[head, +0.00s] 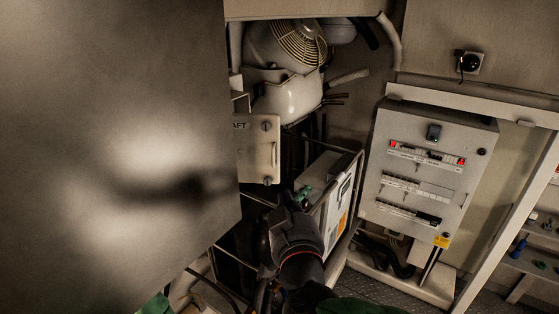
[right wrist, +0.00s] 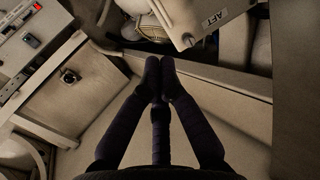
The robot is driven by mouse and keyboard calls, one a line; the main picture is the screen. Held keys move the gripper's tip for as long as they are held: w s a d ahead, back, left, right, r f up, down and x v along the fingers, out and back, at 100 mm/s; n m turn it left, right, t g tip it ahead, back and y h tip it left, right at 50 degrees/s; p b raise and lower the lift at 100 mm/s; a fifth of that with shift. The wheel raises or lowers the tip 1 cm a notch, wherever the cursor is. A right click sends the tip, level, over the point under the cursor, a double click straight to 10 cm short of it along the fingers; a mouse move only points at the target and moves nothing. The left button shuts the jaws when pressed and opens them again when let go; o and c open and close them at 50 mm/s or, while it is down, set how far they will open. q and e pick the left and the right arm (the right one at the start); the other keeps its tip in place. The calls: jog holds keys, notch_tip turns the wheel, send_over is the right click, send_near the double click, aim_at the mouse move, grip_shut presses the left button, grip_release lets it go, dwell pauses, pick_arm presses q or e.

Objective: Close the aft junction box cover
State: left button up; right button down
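The aft junction box cover (head: 257,148) is a pale plate marked AFT in the head view, left of centre, with round fasteners at its right corners. A large grey panel hides its left side. In the right wrist view the cover (right wrist: 207,17) shows at the top, tilted, with its label and a corner fastener. I cannot tell how far it stands from its box. My right gripper (head: 286,203) is below and right of the cover in the head view. In the wrist view its fingertips (right wrist: 160,64) are together, empty, and apart from the cover. My left gripper is not in view.
The large grey panel (head: 110,130) blocks the left of the head view. A compressor (head: 288,98) and a fan (head: 300,42) are above the cover. A metal frame (head: 357,170) stands right of my gripper. A control panel (head: 425,170) is farther right.

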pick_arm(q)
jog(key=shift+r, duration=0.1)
pick_arm(e)
send_near(279, 165)
jog(key=w+r, duration=0.1)
jog(key=w, duration=0.1)
jog(key=w+a+r, duration=0.1)
jog(key=w+r, duration=0.1)
jog(key=shift+a, duration=0.15)
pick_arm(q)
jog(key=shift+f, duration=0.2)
pick_arm(e)
jog(key=shift+w, duration=0.1)
